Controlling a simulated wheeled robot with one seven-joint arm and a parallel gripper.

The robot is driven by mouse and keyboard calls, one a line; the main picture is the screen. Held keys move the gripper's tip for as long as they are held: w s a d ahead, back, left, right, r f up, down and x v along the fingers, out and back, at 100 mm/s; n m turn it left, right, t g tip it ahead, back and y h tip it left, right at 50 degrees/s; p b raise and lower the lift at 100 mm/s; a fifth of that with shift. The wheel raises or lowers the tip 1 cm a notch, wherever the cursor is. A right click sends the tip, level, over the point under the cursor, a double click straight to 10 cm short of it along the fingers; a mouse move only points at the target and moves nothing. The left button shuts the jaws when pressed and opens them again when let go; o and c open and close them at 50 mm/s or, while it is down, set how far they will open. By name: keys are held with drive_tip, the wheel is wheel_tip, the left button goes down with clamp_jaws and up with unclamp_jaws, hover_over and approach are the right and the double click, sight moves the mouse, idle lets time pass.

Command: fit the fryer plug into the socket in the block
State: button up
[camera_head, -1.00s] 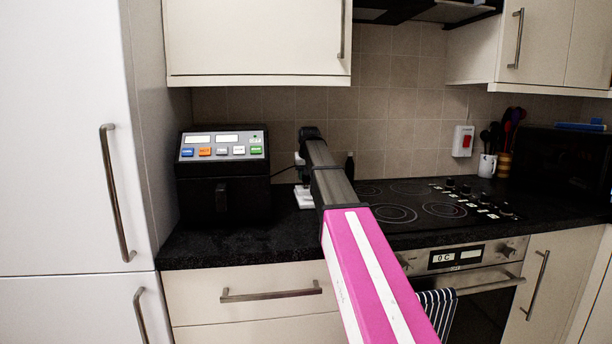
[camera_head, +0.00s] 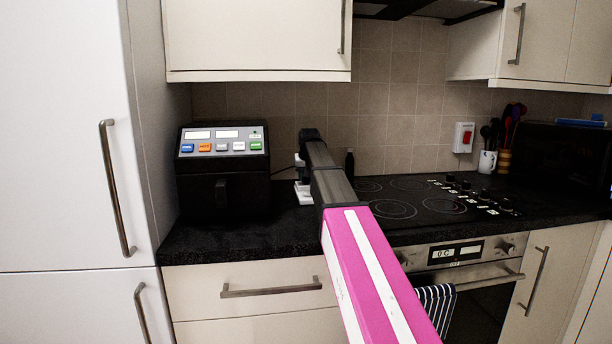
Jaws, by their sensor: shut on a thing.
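The fryer (camera_head: 223,172) is a black box with a silver button panel, standing on the counter left of my arm. A dark cord runs from its right side toward my gripper. My gripper (camera_head: 302,174), at the far end of my arm, shows only as a small dark part left of the arm. It is shut on the fryer plug (camera_head: 299,158), which shows as a small pale patch, mostly hidden. The white socket block (camera_head: 304,194) lies on the counter just below, partly behind my arm. I cannot tell whether the plug touches the socket.
A black bottle (camera_head: 349,165) stands behind my arm. The hob (camera_head: 410,200) lies to the right, above the oven (camera_head: 470,270). A wall cupboard (camera_head: 258,40) hangs above, and a tall white cabinet (camera_head: 60,150) stands left. The counter (camera_head: 245,240) before the fryer is clear.

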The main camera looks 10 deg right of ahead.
drive_tip(key=shift+f, duration=0.2)
drive_tip(key=o, duration=1)
drive_tip(key=shift+r, duration=0.1)
drive_tip(key=v, duration=1)
drive_tip(key=shift+r, duration=0.3)
drive_tip(key=shift+s, duration=0.15)
